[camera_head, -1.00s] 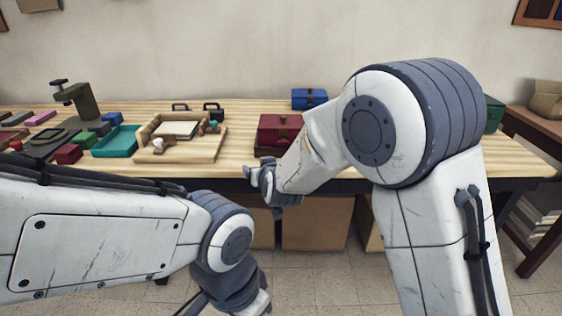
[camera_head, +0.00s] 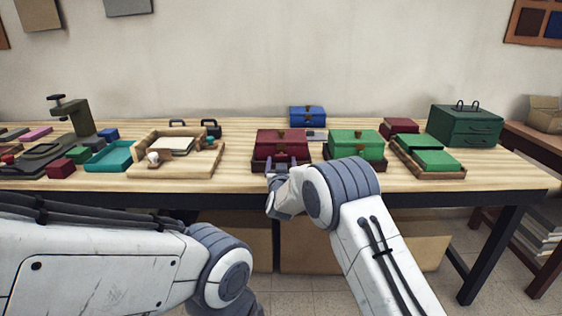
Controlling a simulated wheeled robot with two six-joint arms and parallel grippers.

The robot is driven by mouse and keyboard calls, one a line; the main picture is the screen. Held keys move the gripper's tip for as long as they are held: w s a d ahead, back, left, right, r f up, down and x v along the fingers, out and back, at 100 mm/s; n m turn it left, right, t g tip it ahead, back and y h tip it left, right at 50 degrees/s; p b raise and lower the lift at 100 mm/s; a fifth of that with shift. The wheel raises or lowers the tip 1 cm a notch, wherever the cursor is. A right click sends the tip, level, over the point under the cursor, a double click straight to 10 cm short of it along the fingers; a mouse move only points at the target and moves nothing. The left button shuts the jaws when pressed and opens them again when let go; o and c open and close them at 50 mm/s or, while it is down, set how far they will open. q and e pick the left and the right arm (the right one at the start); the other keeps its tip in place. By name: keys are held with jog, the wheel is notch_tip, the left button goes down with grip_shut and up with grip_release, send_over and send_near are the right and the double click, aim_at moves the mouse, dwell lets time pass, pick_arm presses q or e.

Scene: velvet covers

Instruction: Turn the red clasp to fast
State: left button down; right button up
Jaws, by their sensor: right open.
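The red box (camera_head: 296,148) sits in a low brown tray at the front middle of the table. A small brass-coloured clasp (camera_head: 281,134) shows on it; which way it is turned is too small to tell. My right gripper (camera_head: 277,168) is open and empty at the table's front edge, just in front of the red box. It hides part of the tray's front, and I cannot tell whether it touches the tray. My left arm crosses the lower left, and its gripper is out of view.
A green box (camera_head: 356,148) stands just right of the red one, a blue box (camera_head: 307,116) behind. Further right are a green-lidded tray (camera_head: 437,160) and a dark green chest (camera_head: 465,126). A wooden tray (camera_head: 190,171) and teal tray (camera_head: 110,156) lie left.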

jog(key=shift+w, duration=0.85)
grip_shut()
